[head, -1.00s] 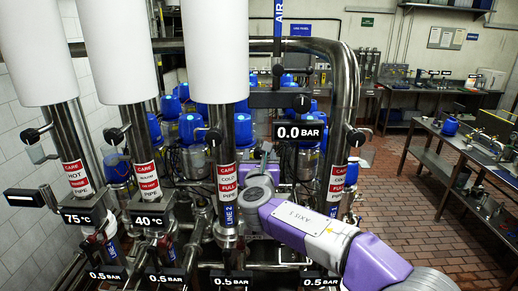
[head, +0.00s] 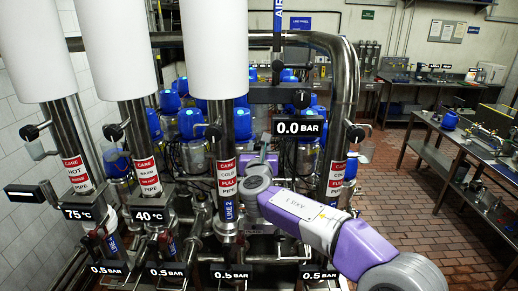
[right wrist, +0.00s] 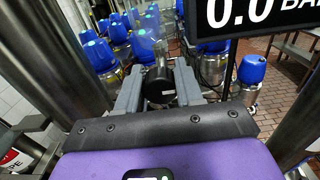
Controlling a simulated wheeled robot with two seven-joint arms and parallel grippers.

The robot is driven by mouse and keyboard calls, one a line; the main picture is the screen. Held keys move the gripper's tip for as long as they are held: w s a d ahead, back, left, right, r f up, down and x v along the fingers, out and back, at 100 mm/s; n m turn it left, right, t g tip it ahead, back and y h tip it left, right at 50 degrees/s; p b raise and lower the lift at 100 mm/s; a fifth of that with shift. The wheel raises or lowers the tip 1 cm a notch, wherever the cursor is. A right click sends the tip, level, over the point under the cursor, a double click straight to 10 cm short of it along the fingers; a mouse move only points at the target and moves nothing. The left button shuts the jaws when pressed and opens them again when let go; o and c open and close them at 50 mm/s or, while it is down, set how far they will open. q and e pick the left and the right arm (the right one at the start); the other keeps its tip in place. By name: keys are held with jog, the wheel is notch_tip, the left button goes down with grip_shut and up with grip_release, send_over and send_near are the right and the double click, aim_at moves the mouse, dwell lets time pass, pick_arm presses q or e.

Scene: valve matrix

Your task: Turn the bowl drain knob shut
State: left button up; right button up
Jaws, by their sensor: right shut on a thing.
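A black knob (right wrist: 159,86) with a small pale label sits between the fingers of my right gripper (right wrist: 160,88) in the right wrist view. The fingers press on it from both sides. A clear, see-through piece (right wrist: 146,42) rises just beyond the knob. The label is too small to read, and I cannot tell how far the knob is turned. In the head view my right gripper (head: 263,157) is among the pipes, left of the 0.0 BAR display, and the knob is hidden there. My left gripper is not in view.
The 0.0 BAR display (head: 299,128) hangs close to the right of the gripper. A steel pipe (head: 337,165) stands farther right, and the LINE 2 pipe (head: 223,150) stands left. Several blue-capped valves crowd behind. The brick floor (head: 430,220) at right is open.

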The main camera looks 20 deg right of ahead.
jog(key=shift+f+m+b, duration=0.1)
jog(key=shift+m+b, duration=0.6)
jog(key=shift+b, duration=0.2)
jog(key=m+b, duration=0.6)
jog(key=shift+s+d+m+b, duration=0.1)
jog(key=shift+m+b, duration=0.3)
jog(key=m+b, duration=0.3)
jog(key=m, duration=0.2)
jog(key=shift+b, duration=0.4)
jog(key=shift+d+m+b, duration=0.1)
jog(key=shift+m+b, duration=1.05)
jog(key=shift+m, duration=1.25)
jog(key=o, duration=1)
jog(key=shift+o, duration=0.2)
